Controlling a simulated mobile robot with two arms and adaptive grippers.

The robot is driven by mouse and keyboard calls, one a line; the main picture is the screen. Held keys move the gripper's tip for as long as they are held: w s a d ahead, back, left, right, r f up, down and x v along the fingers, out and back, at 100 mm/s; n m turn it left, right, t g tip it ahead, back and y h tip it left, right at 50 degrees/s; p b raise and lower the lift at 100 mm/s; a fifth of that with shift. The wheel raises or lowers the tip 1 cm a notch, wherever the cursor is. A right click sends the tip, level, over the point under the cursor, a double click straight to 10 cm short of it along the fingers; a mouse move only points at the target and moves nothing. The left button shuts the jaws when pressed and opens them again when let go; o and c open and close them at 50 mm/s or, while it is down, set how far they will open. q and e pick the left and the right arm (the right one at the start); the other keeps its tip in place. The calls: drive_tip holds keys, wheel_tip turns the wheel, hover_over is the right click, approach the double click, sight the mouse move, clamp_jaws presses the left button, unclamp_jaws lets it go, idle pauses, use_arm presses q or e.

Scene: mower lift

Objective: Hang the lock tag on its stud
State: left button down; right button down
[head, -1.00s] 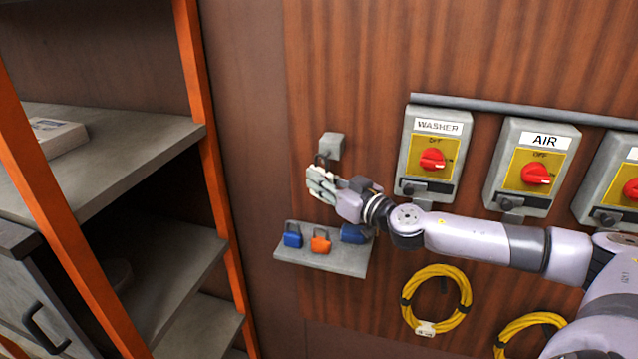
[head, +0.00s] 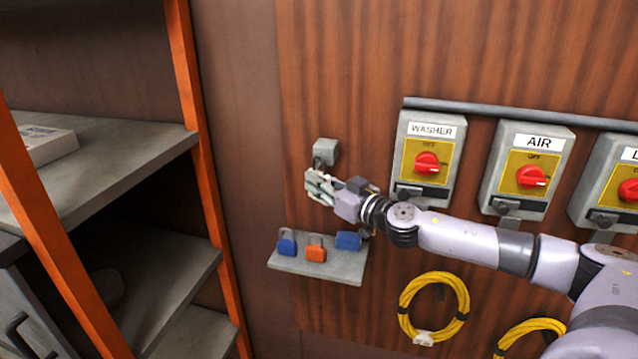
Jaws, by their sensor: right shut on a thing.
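My right gripper (head: 318,187) is shut, just below a small grey block (head: 326,150) on the wood-grain panel. A small dark loop (head: 319,162) shows between the fingertips and the block. It may be part of the lock tag or of the stud; I cannot tell which. The thing in the fingers is mostly hidden by them, and I cannot tell whether it touches the block. My left gripper is not in view.
Below the gripper, a small grey shelf (head: 318,272) holds a blue padlock (head: 286,243), an orange padlock (head: 316,249) and another blue one (head: 348,240). The WASHER switch box (head: 425,160) is to the right. An orange-framed rack (head: 190,100) stands left.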

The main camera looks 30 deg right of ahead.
idle(0.3)
drive_tip(key=c, duration=1.5)
unclamp_jaws()
drive_tip(key=shift+c, duration=0.2)
drive_tip(key=s+d, duration=0.1)
drive_tip(key=s, duration=0.6)
drive_tip(key=shift+s+d, duration=0.15)
